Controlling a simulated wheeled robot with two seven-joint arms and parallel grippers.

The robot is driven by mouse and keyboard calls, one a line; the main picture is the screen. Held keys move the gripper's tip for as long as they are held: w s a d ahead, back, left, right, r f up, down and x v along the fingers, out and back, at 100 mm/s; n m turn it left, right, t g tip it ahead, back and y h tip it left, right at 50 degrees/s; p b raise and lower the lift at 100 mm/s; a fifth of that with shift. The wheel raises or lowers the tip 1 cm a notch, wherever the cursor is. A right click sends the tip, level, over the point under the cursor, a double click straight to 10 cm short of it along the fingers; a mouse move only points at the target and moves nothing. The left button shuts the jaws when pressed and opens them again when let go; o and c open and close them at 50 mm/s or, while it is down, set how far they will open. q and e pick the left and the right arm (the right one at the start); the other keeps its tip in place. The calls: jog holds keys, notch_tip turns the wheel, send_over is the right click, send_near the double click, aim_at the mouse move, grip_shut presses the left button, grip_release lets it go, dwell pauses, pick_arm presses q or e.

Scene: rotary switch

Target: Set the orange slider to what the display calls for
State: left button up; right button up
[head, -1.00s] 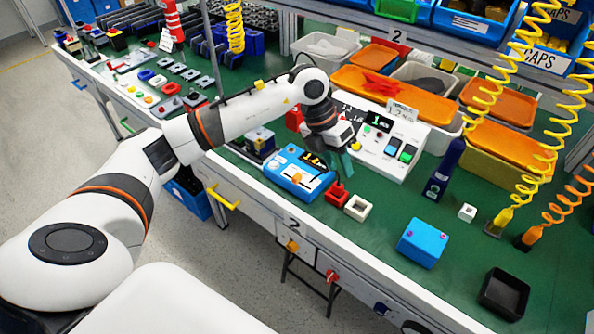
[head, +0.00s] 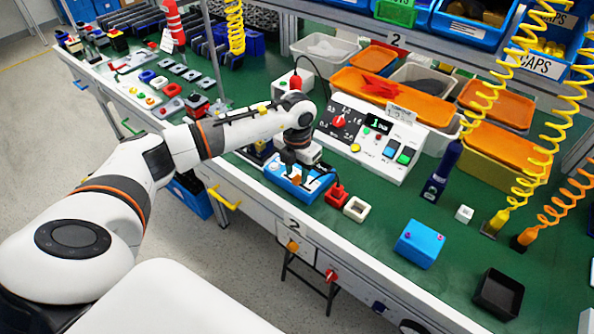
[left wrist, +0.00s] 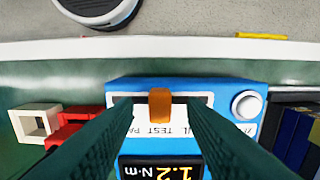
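The blue test panel (head: 275,172) lies near the table's front edge and shows in the left wrist view (left wrist: 235,88). The panel's dark display (left wrist: 160,168) appears upside down in that view and reads 1.2 N·m. My left gripper (left wrist: 160,112) is open, with one dark green finger on each side of the slider; I cannot tell whether they touch it. In the head view my left gripper (head: 298,178) is over the panel and covers part of it. My right gripper is not in view.
A white console (head: 365,152) with a red rotary knob (head: 338,121) and a small display (head: 379,124) stands behind. A red block (head: 337,195) and white square ring (head: 356,209) lie close right of the panel. A blue box (head: 420,243) is farther right.

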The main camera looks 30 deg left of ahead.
aim_at(309, 190)
pick_arm(q)
jog(key=shift+f, duration=0.55)
grip_shut()
jog(key=shift+d, duration=0.1)
jog(key=d, duration=0.3)
jog(key=shift+s+d, duration=0.15)
jog(key=shift+d, duration=0.2)
jog(key=shift+c, duration=1.4)
grip_release()
jog(key=shift+o, duration=1.4)
